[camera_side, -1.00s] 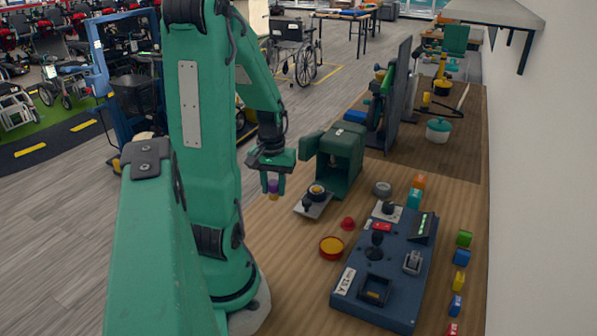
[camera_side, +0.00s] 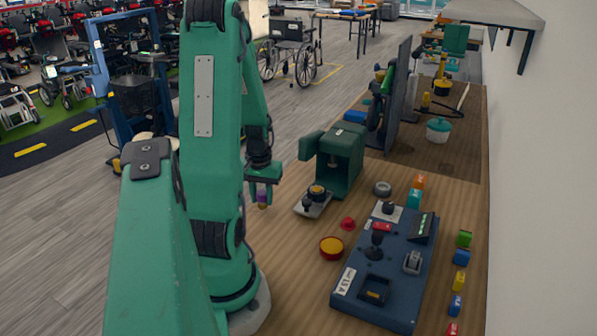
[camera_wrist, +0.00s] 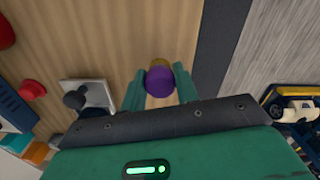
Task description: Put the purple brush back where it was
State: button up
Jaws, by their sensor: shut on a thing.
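The purple brush (camera_side: 262,196) is a short purple piece with a yellow-brown lower end. My gripper (camera_side: 262,192) is shut on it and holds it pointing down by the left edge of the wooden bench (camera_side: 285,245). In the wrist view the brush (camera_wrist: 159,82) sits between the two green fingers of my gripper (camera_wrist: 160,88), with bench wood behind it. I cannot tell whether its lower end touches the bench. The pictures do not show which spot the brush came from.
A green machine (camera_side: 345,150) with a small plate and knobs (camera_side: 312,204) stands right of my gripper. A red knob (camera_side: 347,223), a yellow-topped red dish (camera_side: 331,247) and a blue control box (camera_side: 385,265) lie further right. The wrist view shows a dark bench edge (camera_wrist: 222,45).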

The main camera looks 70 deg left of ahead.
aim_at(262, 193)
jog(key=shift+f, duration=0.75)
jog(key=shift+f, duration=0.15)
jog(key=o, duration=0.9)
jog(key=shift+r, duration=6.2)
jog(key=shift+d, duration=0.15)
